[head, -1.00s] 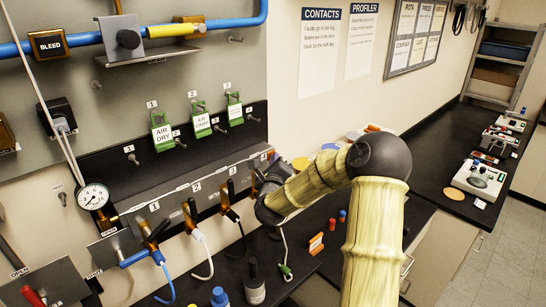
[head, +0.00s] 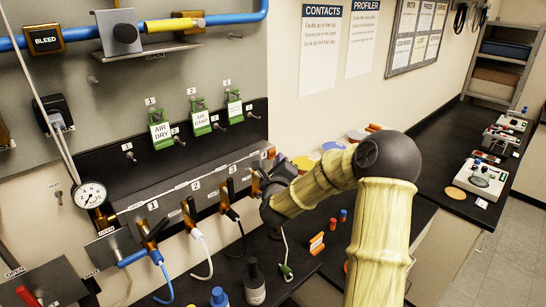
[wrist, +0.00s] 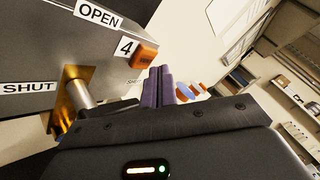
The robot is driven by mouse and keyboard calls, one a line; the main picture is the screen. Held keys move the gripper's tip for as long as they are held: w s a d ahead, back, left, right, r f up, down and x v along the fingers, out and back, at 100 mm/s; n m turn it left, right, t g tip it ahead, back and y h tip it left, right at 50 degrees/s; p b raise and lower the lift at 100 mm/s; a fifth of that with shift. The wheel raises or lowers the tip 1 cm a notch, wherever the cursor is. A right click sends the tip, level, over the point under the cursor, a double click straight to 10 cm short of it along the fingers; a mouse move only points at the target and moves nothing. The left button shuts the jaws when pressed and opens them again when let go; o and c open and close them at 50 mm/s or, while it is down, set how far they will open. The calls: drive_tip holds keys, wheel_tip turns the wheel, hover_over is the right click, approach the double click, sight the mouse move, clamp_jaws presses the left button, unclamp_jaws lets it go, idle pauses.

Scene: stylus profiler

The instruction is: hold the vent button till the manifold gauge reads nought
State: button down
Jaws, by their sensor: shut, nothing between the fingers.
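The grey manifold (head: 190,191) on the left wall carries numbered valves with lever handles. The round white manifold gauge (head: 90,195) hangs at its left end; its needle is too small to read. In the wrist view, a small orange-brown block (wrist: 145,55) sits at the manifold's end beside the label 4; its marking is unreadable, so I cannot tell if it is the vent button. My gripper (wrist: 166,72) is shut and empty, its purple-grey fingertips just right of and below that block. Contact cannot be told. In the head view my gripper (head: 272,170) is partly hidden by my wrist.
The fourth valve's lever (wrist: 105,111) lies close left of my fingers. A BLEED block (head: 46,40) is on the blue pipe above. Bottles (head: 254,283), hoses and small coloured items stand on the black bench below. The far right bench holds instruments (head: 480,181).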

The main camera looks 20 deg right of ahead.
drive_tip(key=s, duration=0.1)
drive_tip(key=s+d, duration=0.1)
drive_tip(key=s, duration=0.1)
drive_tip(key=s+b, duration=0.1)
drive_tip(key=shift+s+d, duration=0.3)
drive_tip(key=shift+s, duration=0.1)
idle(0.4)
drive_tip(key=shift+f, duration=0.1)
